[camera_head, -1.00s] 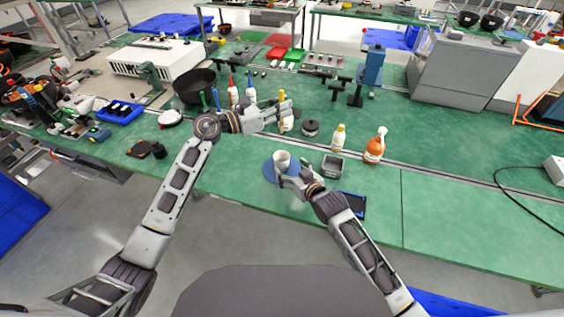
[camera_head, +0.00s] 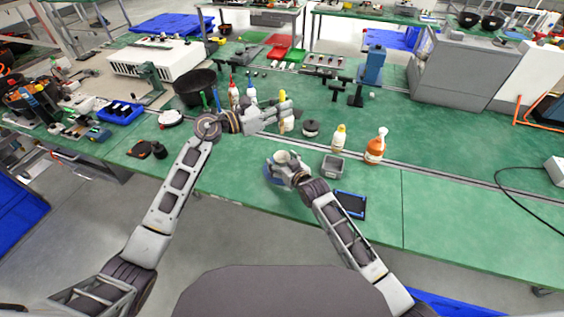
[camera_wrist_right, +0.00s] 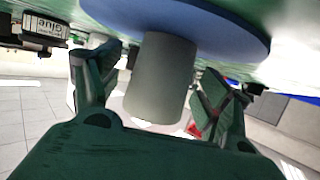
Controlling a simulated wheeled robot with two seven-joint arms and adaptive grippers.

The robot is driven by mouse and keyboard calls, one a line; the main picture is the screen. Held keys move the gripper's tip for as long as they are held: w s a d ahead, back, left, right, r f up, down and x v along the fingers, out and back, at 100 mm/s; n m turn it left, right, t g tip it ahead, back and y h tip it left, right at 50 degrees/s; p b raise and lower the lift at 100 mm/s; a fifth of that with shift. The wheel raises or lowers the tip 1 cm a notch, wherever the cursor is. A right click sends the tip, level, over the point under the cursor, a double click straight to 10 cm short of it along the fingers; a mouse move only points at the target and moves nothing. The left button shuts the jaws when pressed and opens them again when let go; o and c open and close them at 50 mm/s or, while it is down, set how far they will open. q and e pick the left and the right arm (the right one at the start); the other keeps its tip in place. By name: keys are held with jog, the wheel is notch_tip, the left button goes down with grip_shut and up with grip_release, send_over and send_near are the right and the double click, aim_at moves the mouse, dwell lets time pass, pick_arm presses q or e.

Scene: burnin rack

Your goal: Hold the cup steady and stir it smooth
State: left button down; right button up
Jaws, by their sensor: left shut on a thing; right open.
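A pale grey cup (camera_head: 283,156) stands on a round blue mat (camera_head: 267,176) near the table's front edge. In the right wrist view, the picture is turned over and the cup (camera_wrist_right: 161,78) hangs from the blue mat (camera_wrist_right: 225,28). My right gripper (camera_head: 281,167) is open, with one finger on either side of the cup and gaps showing. It partly hides cup and mat in the head view. My left gripper (camera_head: 284,110) is shut on an upright yellow-topped thing (camera_head: 282,95), behind the cup; the fingers hide its middle. The cup's inside is too small to read.
A small grey bin (camera_head: 333,165) stands just right of the cup. A dark tablet-like thing (camera_head: 350,204) lies at the front edge.

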aim_at(282, 121)
jog(key=shift+w, duration=0.1)
jog(key=shift+c, duration=0.3)
jog(key=c, duration=1.1)
pick_arm(q)
jog(key=shift+f, duration=0.1)
dwell(0.3)
jog(key=shift+f, duration=2.45)
